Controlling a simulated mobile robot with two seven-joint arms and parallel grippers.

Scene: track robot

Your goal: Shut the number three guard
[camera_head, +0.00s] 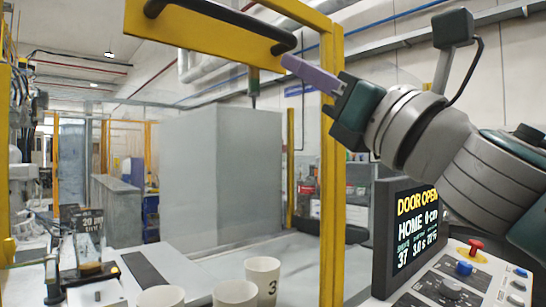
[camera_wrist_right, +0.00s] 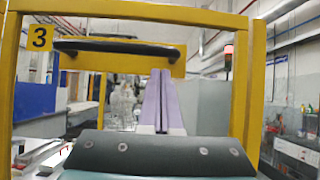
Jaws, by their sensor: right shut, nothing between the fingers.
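The number three guard is a yellow frame (camera_head: 333,190) with a yellow top bar and a long black handle (camera_head: 215,18). The guard is raised, and the panel reads DOOR OPEN. My right gripper (camera_head: 286,62) has its purple fingers together, empty. The tips are at the yellow bar just below the right end of the handle; I cannot tell whether they touch. My left gripper is not in view.
A control panel with a screen (camera_head: 410,238) and a red button (camera_head: 476,244) stands at lower right, below my right arm. Several white cups, one marked 3 (camera_head: 262,277), stand at the bottom. A large grey block (camera_head: 222,175) is behind the frame.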

